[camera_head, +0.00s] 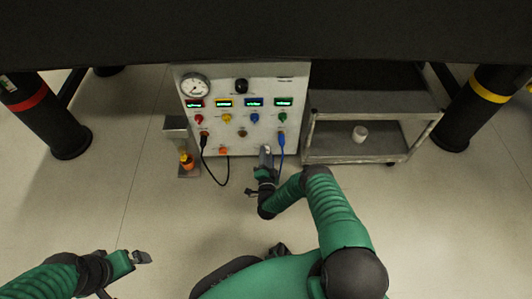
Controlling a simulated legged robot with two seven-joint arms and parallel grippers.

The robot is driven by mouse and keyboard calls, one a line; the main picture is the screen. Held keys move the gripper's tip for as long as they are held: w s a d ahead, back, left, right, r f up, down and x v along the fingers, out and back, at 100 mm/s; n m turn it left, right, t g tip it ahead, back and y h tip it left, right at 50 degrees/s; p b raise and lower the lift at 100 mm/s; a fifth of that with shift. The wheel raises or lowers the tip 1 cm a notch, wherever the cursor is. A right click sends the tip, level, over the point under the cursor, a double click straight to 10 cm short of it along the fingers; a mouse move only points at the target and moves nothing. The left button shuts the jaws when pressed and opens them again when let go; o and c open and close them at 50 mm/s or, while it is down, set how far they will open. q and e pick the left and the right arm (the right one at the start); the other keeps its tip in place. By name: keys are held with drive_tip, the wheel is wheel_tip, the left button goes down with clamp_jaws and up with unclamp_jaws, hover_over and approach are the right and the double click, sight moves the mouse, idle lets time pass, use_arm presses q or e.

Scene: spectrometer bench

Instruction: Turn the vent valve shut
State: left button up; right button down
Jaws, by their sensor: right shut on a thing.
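The white instrument panel (190,139) stands under the dark bench top. My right gripper (266,153) is at the panel's lower right, just left of the blue cable. It is shut on a small part there, which the fingers hide; by its place on the panel I take it to be the vent valve. Its turned position cannot be seen. My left gripper (142,257) is low at the left, over the floor, away from the panel. Its fingers are too small to tell whether they are open.
The blue cable (281,146) and a black cable (206,162) hang from the panel. A round gauge (195,85) and coloured knobs are above. A grey stand (175,123) with an orange item (187,161) is at left. A cart (330,157) with a white cup (360,134) is at right.

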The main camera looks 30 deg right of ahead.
drive_tip(key=shift+s+a+f+n+p, duration=0.15)
drive_tip(key=shift+n+p, duration=0.25)
drive_tip(key=shift+n, duration=0.9)
drive_tip(key=shift+f+n, duration=0.15)
drive_tip(key=shift+n, duration=0.15)
drive_tip(key=c, duration=1.3)
unclamp_jaws()
drive_tip(key=shift+c, duration=0.2)
drive_tip(key=o, duration=0.3)
